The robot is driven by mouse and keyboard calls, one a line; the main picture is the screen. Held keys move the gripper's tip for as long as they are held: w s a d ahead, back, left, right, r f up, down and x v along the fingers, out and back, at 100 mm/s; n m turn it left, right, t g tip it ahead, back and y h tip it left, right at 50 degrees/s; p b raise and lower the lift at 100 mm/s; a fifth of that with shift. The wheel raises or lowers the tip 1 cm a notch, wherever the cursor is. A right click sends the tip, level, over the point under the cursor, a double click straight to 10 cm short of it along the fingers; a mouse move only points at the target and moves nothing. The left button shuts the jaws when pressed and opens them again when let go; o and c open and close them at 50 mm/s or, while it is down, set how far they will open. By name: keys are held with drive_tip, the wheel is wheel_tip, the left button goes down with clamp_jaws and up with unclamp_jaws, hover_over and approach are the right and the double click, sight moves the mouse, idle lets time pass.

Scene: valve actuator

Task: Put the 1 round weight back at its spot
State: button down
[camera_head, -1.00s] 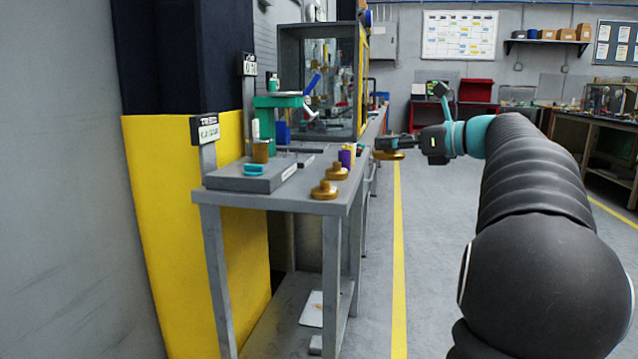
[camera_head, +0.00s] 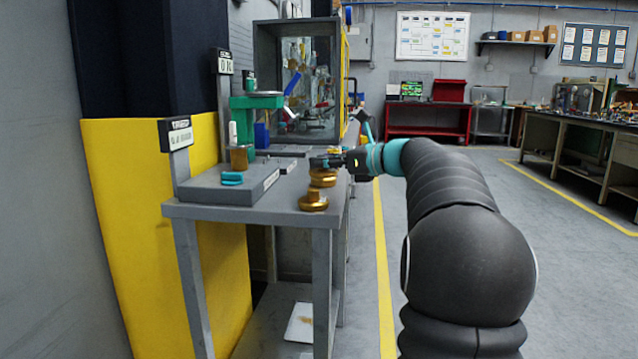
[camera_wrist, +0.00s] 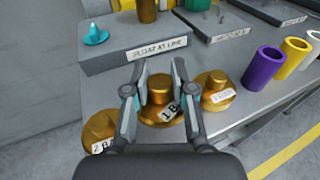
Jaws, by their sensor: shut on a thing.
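My gripper (camera_wrist: 160,78) is shut on the knob of a gold round weight (camera_wrist: 160,108), whose label starts with "1 B". In the wrist view this weight is between two other gold weights, one labelled "2 BA" (camera_wrist: 101,130) at the left and one (camera_wrist: 215,92) at the right. In the head view my gripper (camera_head: 322,162) is over the right side of the grey table (camera_head: 262,217). Gold shapes overlap below it there. I cannot tell whether the held weight touches the tabletop.
A grey labelled block (camera_wrist: 140,45) with a teal piece (camera_wrist: 95,35) stands beyond the weights. A purple cylinder (camera_wrist: 262,67) and a yellow one (camera_wrist: 292,52) stand to the right in the wrist view. A glass-fronted cabinet (camera_head: 305,85) is farther back.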

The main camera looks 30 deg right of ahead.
sight(319, 180)
drive_tip(key=shift+w+a+f, duration=0.25)
drive_tip(key=shift+w+f, duration=0.15)
drive_tip(key=shift+w, duration=0.25)
drive_tip(key=shift+f, duration=0.2)
drive_tip(key=shift+f+b, duration=0.35)
drive_tip(key=shift+f, duration=1.45)
drive_tip(key=shift+f, duration=0.15)
drive_tip(key=c, duration=1)
unclamp_jaws()
drive_tip(key=v, duration=1.2)
